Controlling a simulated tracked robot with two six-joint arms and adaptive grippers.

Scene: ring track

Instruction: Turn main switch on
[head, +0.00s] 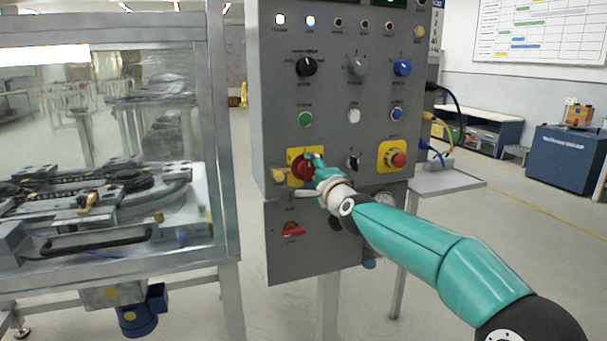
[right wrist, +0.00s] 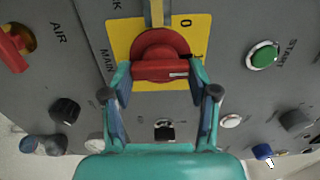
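The main switch is a red rotary knob (head: 301,168) on a yellow plate, low on the left of the grey control panel. In the right wrist view its red handle (right wrist: 160,68) lies across the picture, with a "0" and a partly covered "1" on the plate beside it. My right gripper (head: 316,174) is at the switch. In the right wrist view its fingertips (right wrist: 160,76) sit at the two ends of the handle and appear to touch it. A yellowish tag or lock (head: 279,175) shows left of the knob. My left gripper is not in view.
A red emergency stop (head: 398,159) on yellow and a small black selector (head: 352,162) are right of the switch. A red air handle (head: 293,232) is below. A green button (head: 306,119) is above. A glazed machine frame (head: 221,140) stands close on the left.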

